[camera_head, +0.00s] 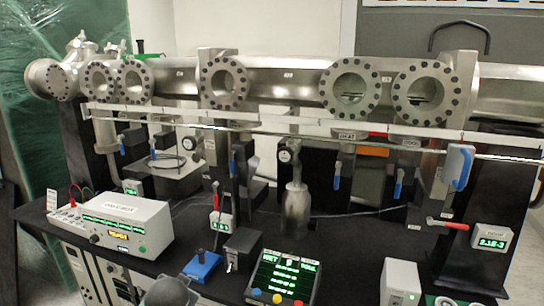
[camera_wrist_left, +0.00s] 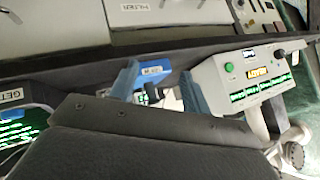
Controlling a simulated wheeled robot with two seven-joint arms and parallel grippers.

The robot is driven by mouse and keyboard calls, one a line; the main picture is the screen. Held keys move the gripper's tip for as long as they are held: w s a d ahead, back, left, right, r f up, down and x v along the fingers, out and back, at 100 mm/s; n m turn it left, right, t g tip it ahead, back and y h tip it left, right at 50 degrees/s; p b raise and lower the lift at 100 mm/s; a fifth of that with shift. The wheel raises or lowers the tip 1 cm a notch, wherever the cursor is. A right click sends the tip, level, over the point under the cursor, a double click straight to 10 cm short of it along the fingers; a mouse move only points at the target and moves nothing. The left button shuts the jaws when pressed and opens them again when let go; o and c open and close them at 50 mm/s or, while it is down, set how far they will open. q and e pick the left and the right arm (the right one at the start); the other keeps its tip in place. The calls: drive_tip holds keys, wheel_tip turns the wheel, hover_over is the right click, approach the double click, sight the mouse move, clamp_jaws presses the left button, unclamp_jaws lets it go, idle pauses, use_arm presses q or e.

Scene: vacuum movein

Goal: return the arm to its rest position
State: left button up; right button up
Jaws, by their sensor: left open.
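My left gripper (camera_wrist_left: 160,73) shows in the left wrist view, with two blue-grey fingers spread apart and nothing held between them. Beyond the fingers is a small blue box (camera_wrist_left: 152,78) with a white label, which also shows on the black table in the head view (camera_head: 200,266). A grey rounded part at the bottom edge of the head view seems to be my left arm; its fingers cannot be made out there. My right gripper is in neither view.
A white instrument box (camera_head: 125,225) stands left of the blue box, and a controller with a green display (camera_head: 283,275) stands right. A metal vacuum chamber (camera_head: 285,80) with round flanges spans the back. Valves with blue and red handles hang below it.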

use_arm(q)
drive_tip(key=s+d+f+g+h, duration=0.1)
drive_tip(key=s+d+f+g, duration=0.1)
drive_tip(key=s+f, duration=0.7)
drive_tip(key=s+d+f+n+g+h, duration=0.1)
drive_tip(key=s+d+f+g, duration=0.2)
drive_tip(key=s+f, duration=0.6)
drive_tip(key=s+d+f+n+g+h, duration=0.1)
drive_tip(key=s+d+f+g, duration=0.2)
drive_tip(key=s+f, duration=0.6)
drive_tip(key=s+d, duration=0.1)
drive_tip(key=s, duration=0.7)
drive_tip(key=shift+s+h, duration=0.3)
drive_tip(key=shift+s, duration=0.1)
